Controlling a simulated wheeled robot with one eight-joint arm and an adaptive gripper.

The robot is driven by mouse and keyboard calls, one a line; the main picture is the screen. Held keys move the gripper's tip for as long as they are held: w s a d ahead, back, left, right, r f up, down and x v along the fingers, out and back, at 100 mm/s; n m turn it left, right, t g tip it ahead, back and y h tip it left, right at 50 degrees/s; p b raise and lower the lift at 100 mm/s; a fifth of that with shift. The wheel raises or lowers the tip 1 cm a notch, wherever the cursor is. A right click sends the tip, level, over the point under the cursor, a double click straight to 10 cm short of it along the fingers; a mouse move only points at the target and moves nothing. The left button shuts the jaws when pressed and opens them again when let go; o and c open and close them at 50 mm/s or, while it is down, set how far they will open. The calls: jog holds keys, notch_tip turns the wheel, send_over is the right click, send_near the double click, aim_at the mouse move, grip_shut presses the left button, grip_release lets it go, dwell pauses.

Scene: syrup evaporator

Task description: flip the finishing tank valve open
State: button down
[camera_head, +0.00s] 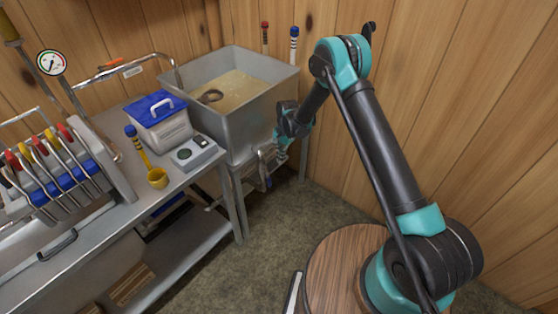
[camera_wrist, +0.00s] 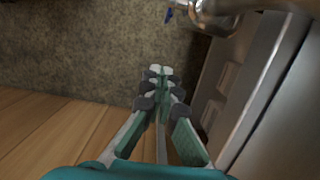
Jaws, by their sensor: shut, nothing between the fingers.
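The finishing tank (camera_head: 262,118) is a grey metal box on a stand, holding amber liquid. Its valve (camera_head: 265,168) is a metal fitting low on the tank's right-hand side, with a blue-tipped part below. In the wrist view the metal spout (camera_wrist: 215,14) shows at the top edge, cut off by the frame, with a small blue tip (camera_wrist: 168,15) to its left. My gripper (camera_head: 281,154) is beside the tank, close to the valve. In the wrist view my gripper (camera_wrist: 161,72) has its fingers together and empty, apart from the spout. The valve handle's exact position is hard to tell.
A metal bench (camera_head: 204,180) on the left carries a blue-lidded box (camera_head: 162,132), a small grey device (camera_head: 196,151) and a yellow ladle (camera_head: 157,178). Wooden walls (camera_head: 430,70) stand behind and right. A round wooden top (camera_head: 335,270) is in front. Floor (camera_head: 285,220) lies between.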

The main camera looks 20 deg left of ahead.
aim_at(269, 180)
jog(key=s+a+f, duration=0.2)
jog(key=s+f, duration=0.2)
jog(key=f, duration=0.3)
jog(key=shift+s+f, duration=0.25)
jog(key=shift+s, duration=0.15)
jog(key=shift+s+a+f, duration=0.2)
jog(key=shift+s, duration=0.35)
